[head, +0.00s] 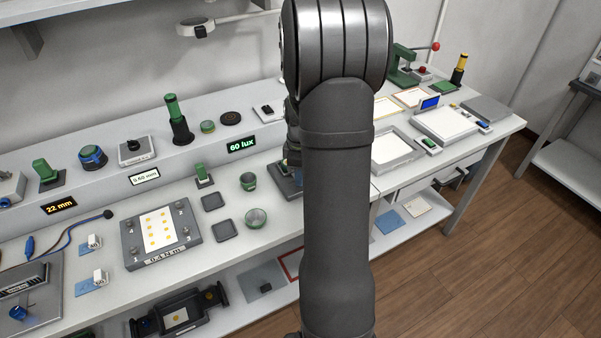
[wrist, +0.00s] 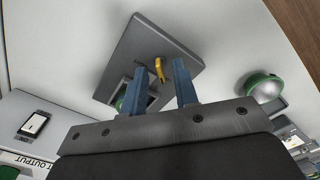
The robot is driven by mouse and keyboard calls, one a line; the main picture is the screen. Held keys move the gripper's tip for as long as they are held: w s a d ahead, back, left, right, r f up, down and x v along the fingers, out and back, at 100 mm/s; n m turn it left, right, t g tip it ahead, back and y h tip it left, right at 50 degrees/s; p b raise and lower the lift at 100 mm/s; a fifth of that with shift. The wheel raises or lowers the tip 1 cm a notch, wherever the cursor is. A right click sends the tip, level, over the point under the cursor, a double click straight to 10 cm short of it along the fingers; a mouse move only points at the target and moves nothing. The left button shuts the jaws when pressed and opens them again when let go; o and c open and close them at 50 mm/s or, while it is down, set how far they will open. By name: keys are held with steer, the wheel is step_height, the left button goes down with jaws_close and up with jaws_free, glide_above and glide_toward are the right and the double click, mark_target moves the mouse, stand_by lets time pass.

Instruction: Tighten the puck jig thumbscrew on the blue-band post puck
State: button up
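My gripper (wrist: 156,76) shows in the wrist view with its two blue-grey fingers apart. A small yellow, curved piece (wrist: 159,70) shows between the fingertips, with space on both sides. It is over a grey plate (wrist: 150,38); a green and dark part on that plate is partly hidden by the left finger. In the head view my arm hides the gripper. A grey base (head: 284,187) shows partly behind it. A blue-banded dark round piece (head: 92,157) stands on the back shelf. A blue cylinder (head: 17,313) stands at the lower left. I cannot tell which is the named puck, and I cannot identify the thumbscrew.
A grey jig plate with yellow dots (head: 160,233) lies left of the arm. A white-topped box (head: 444,125) is at the right. The wrist view shows a green-rimmed dome (wrist: 264,86) right of the fingers.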

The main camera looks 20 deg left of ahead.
steer(key=shift+c, duration=0.5)
jaws_close()
steer(key=shift+m, duration=0.3)
steer(key=m, duration=0.3)
steer(key=shift+m, duration=0.3)
steer(key=m, duration=0.4)
steer(key=shift+m, duration=0.3)
steer(key=m, duration=1.1)
